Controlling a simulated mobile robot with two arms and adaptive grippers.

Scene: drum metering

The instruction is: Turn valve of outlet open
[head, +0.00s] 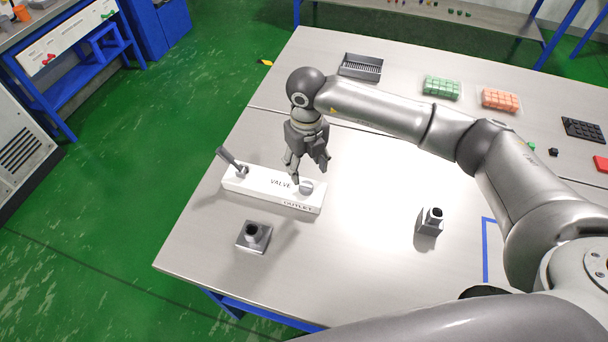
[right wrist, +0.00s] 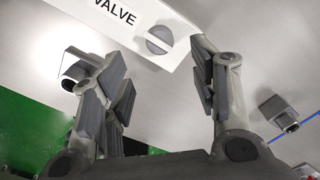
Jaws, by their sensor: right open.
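A white block (head: 262,187) marked VALVE and OUTLET lies on the table in the head view. A round grey knob (head: 306,186) sits on its top by the OUTLET label. In the right wrist view the knob (right wrist: 159,40) shows a raised bar across its face. A dark lever (head: 232,160) leans up and left from the block's other end. My right gripper (head: 309,174) is open and points down above and just behind the knob, apart from it. In the right wrist view the knob lies ahead of the open fingers (right wrist: 155,72), with nothing between them. My left gripper is out of view.
A grey spout-like fitting (head: 254,237) stands in front of the block, and another (head: 430,221) stands to the right. A dark tray (head: 360,67), green blocks (head: 441,87) and orange blocks (head: 500,100) lie at the back. The table between the block and the right fitting is clear.

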